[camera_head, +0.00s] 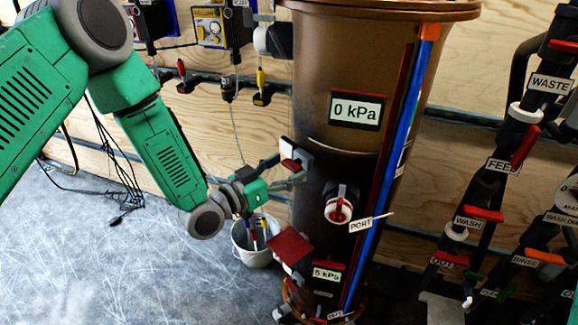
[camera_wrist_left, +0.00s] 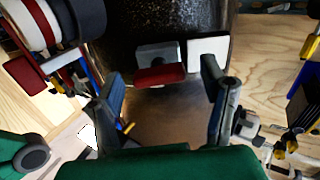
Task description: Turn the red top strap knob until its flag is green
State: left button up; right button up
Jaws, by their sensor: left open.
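The tall brown filter vessel (camera_head: 318,60) stands in the middle of the head view. A small dark red block (camera_head: 289,150) with grey parts, likely the top strap knob, sits at its left side. In the left wrist view this red block (camera_wrist_left: 160,76) lies in front of the fingers, beside a grey block and a white plate (camera_wrist_left: 207,47). I see no green flag there. My left gripper (camera_head: 292,171) is close to the vessel wall. In the left wrist view its two fingers (camera_wrist_left: 167,85) are apart, with the red block between and beyond the tips. No right gripper shows.
A 0 kPa display (camera_head: 357,110) is on the vessel. A red and white port valve (camera_head: 340,207) and a dark red square plate (camera_head: 290,246) are lower down. A white bucket (camera_head: 252,250) stands on the floor. Labelled pipes with handles (camera_head: 526,146) crowd the right.

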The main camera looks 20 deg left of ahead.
pick_arm(q)
jog(key=v, duration=1.1)
jog(key=s+f+n+g+y, duration=0.1)
jog(key=s+f+g+y, duration=0.3)
jog(key=f, duration=0.4)
jog(key=s+f+n+g+y, duration=0.1)
jog(key=s+f+g, duration=0.3)
jog(key=s+f, duration=0.3)
jog(key=s+a+f+n+g+y, duration=0.1)
jog(key=s+a+f+g+y, duration=0.1)
jog(key=s, duration=0.5)
jog(key=s+a+f+n+g+y, duration=0.2)
jog(key=s+f+g, duration=0.2)
jog(key=s, duration=0.3)
jog(key=shift+s+a+f+g+y, duration=0.25)
jog(key=shift+s+f+g+y, duration=0.05)
jog(key=shift+s, duration=0.1)
